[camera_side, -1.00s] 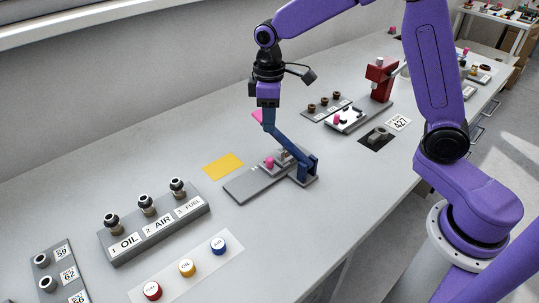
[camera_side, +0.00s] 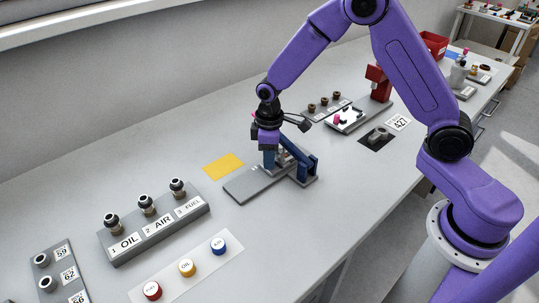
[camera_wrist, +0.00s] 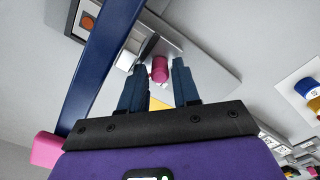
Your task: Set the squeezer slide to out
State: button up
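The squeezer is a grey base plate (camera_side: 246,187) with a dark blue frame (camera_side: 309,172) at its right end. In the wrist view its blue lever (camera_wrist: 100,65) slants past the left of my gripper, with a pink handle (camera_wrist: 47,150) at its near end. A small pink knob (camera_wrist: 159,69), apparently the slide's, shows between my fingertips. My gripper (camera_side: 270,168) points down low over the squeezer; in the wrist view its two fingers (camera_wrist: 161,72) are apart, with the knob closer to the left one. Whether a finger touches it I cannot tell. My gripper hides the knob in the side view.
A yellow mat (camera_side: 223,166) lies left of the squeezer. A labelled block with OIL, AIR and FUEL fittings (camera_side: 150,222) and a strip of coloured caps (camera_side: 187,267) are at the front left. A red press (camera_side: 378,82) stands behind right.

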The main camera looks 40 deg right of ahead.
grip_shut()
jog(key=a, duration=1.1)
jog(key=shift+a, duration=0.35)
grip_release()
jog(key=shift+a, duration=0.1)
jog(key=shift+r, duration=0.15)
notch_tip(320, 180, up, 17)
